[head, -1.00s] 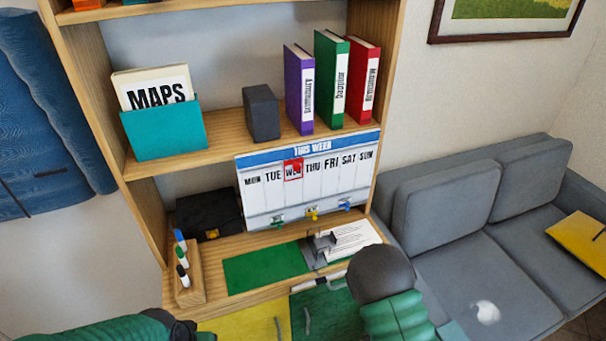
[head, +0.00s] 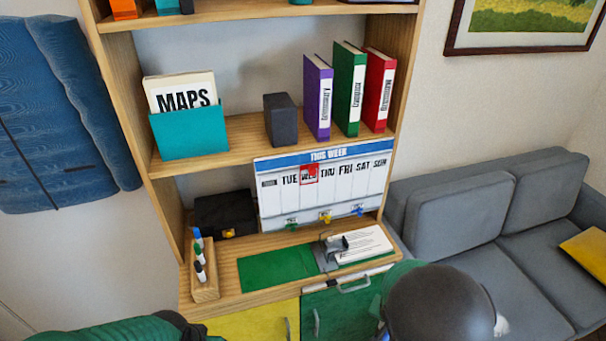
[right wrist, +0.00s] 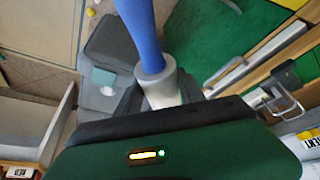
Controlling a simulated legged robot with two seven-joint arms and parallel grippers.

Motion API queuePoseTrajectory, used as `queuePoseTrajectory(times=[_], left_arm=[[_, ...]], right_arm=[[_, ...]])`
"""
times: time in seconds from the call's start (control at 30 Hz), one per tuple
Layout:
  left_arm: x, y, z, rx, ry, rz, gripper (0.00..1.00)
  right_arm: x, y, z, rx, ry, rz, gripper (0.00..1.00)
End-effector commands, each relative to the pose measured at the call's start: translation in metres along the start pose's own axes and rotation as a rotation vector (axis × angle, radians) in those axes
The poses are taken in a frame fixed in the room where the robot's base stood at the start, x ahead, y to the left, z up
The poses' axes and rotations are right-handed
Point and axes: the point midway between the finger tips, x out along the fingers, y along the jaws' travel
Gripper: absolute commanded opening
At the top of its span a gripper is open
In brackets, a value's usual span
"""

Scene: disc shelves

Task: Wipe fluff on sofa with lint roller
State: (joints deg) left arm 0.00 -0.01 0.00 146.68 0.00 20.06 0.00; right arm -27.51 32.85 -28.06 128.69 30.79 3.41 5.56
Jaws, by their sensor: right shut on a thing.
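A grey sofa (head: 510,285) stands at the right in the head view. A bit of white fluff (head: 501,326) shows on its seat, mostly hidden behind my right arm. In the right wrist view, a lint roller (right wrist: 140,30) with a blue shaft, a grey collar and a pale end sticks up. My right gripper (right wrist: 160,100) is shut on it near the pale end. The roller's far end is outside the frame. My left arm enters at the bottom left of the head view, but its gripper does not show.
A wooden shelf unit (head: 223,281) stands left of the sofa, with binders, a week calendar (head: 325,185), a marker stand (head: 203,285) and a green mat on it. A yellow cushion (head: 588,253) lies on the sofa's right. Cabinet doors with handles are close to my right gripper.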

Motion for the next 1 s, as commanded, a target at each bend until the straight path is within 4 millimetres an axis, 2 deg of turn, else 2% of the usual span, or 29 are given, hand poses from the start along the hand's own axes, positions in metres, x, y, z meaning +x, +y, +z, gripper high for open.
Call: queuePoseTrajectory(times=[0.03,0.13,0.23,0.33,0.6,0.83,0.93,1.0], left_arm=[[-0.004,0.000,-0.001,0.000,0.000,0.000,0.68],[-0.008,0.000,-0.002,0.000,0.000,0.000,0.68],[-0.010,0.000,-0.002,0.000,0.000,0.000,0.68],[-0.011,0.000,-0.003,0.000,0.000,0.000,0.68],[-0.011,0.000,-0.003,0.000,0.000,0.000,0.68],[-0.006,0.000,-0.002,0.000,0.000,0.000,0.68],[0.013,0.000,0.003,0.000,0.000,0.000,0.68],[0.034,0.000,0.008,0.000,0.000,0.000,0.68]], right_arm=[[-0.024,-0.009,-0.009,-0.080,0.006,-0.043,0.02],[-0.063,-0.020,-0.019,-0.260,0.007,-0.117,0.02],[-0.090,-0.024,-0.023,-0.394,0.006,-0.168,0.02],[-0.102,-0.026,-0.022,-0.468,0.000,-0.196,0.02],[-0.076,-0.009,0.019,-0.487,-0.007,-0.199,0.02],[-0.067,-0.007,0.026,-0.481,-0.001,-0.200,0.02],[-0.039,-0.003,0.021,-0.438,-0.005,-0.184,0.02],[-0.005,0.004,0.013,-0.384,-0.008,-0.163,0.02]])
